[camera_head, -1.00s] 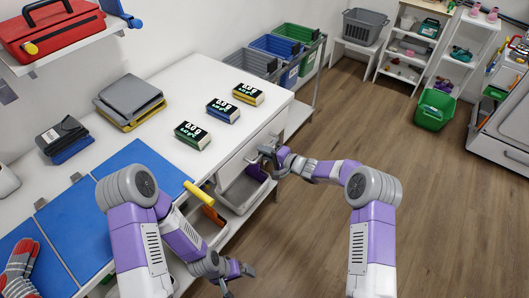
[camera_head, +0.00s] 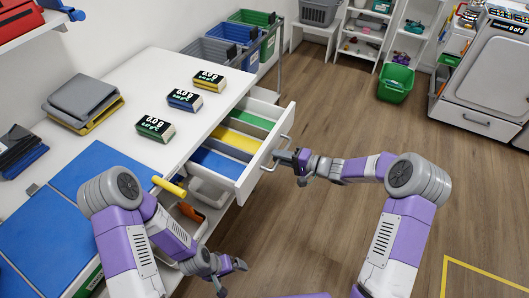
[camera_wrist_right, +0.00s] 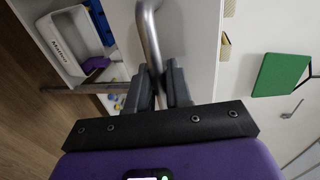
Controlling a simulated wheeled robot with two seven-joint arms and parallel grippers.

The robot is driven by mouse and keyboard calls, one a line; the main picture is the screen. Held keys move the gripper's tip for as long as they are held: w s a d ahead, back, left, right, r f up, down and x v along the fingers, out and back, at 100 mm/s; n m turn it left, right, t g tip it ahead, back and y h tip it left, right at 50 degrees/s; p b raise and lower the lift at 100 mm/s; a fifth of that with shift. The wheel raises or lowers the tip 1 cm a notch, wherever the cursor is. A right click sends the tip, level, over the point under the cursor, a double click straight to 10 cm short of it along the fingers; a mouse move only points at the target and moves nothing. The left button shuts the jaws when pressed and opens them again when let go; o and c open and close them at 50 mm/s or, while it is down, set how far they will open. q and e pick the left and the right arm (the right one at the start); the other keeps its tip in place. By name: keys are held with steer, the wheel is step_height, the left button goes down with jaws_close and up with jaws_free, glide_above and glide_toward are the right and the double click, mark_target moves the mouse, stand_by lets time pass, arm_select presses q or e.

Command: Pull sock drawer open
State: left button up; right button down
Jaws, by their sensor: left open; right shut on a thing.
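The white sock drawer (camera_head: 244,185) stands pulled out from the white bench. Inside it are blue (camera_head: 218,164), yellow (camera_head: 236,140) and green (camera_head: 248,117) sections, with no socks visible in them. Its metal bar handle (camera_head: 286,138) is on the front face and also shows in the right wrist view (camera_wrist_right: 151,38). My right gripper (camera_head: 283,157) is shut on the handle; in the right wrist view its dark fingers (camera_wrist_right: 160,82) close around the bar. My left gripper (camera_head: 232,278) is open and empty, low in front of the bench.
Several small display boxes, one of them green (camera_head: 155,127), stand on the bench top beside blue mats (camera_head: 100,167). A yellow rod (camera_head: 169,187) sticks out at the bench edge. Grey, blue and green bins (camera_head: 250,20) stand behind. The wood floor (camera_head: 330,220) to the right is clear.

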steer(key=shift+f+v, duration=0.25)
steer(key=shift+v, duration=1)
steer(key=c, duration=1.2)
jaws_free()
steer(key=p+v, duration=0.1)
steer(key=v, duration=0.6)
steer(key=shift+s+d, duration=0.2)
